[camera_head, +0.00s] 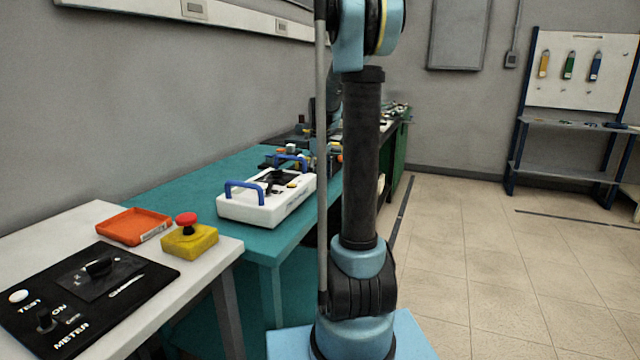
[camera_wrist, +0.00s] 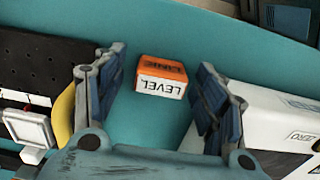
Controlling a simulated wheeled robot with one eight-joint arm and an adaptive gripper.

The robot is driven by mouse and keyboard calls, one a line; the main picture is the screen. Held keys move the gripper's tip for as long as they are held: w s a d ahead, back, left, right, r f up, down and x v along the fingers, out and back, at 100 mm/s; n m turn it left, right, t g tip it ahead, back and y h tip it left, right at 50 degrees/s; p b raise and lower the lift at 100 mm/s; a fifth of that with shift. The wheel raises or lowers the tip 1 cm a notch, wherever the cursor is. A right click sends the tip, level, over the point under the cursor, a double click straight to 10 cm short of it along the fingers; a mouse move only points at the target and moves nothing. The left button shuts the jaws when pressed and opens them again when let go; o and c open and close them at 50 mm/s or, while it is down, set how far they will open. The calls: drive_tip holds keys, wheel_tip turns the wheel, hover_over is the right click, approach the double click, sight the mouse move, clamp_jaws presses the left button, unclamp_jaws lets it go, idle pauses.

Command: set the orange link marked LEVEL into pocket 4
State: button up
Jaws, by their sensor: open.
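The orange link (camera_wrist: 160,77) shows in the wrist view. It is a small orange block with a white side face marked LEVEL, and it lies on a teal surface (camera_wrist: 215,40). My gripper (camera_wrist: 163,97) is open, with one finger to the left and one to the right of the link in the picture. Clear teal shows between the link and both fingers, so neither seems to touch it. The link cannot be made out in the head view. I cannot make out pocket 4 in either view.
In the wrist view, a black perforated panel (camera_wrist: 35,62) lies left and a white device (camera_wrist: 275,115) lies right, close to the fingers. In the head view, a white unit with blue handles (camera_head: 265,200) stands on the teal table (camera_head: 185,185). An orange tray (camera_head: 125,225) and emergency button (camera_head: 188,238) are nearer.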

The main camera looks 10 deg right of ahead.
drive_tip(key=c, duration=1.2)
drive_tip(key=shift+c, duration=0.2)
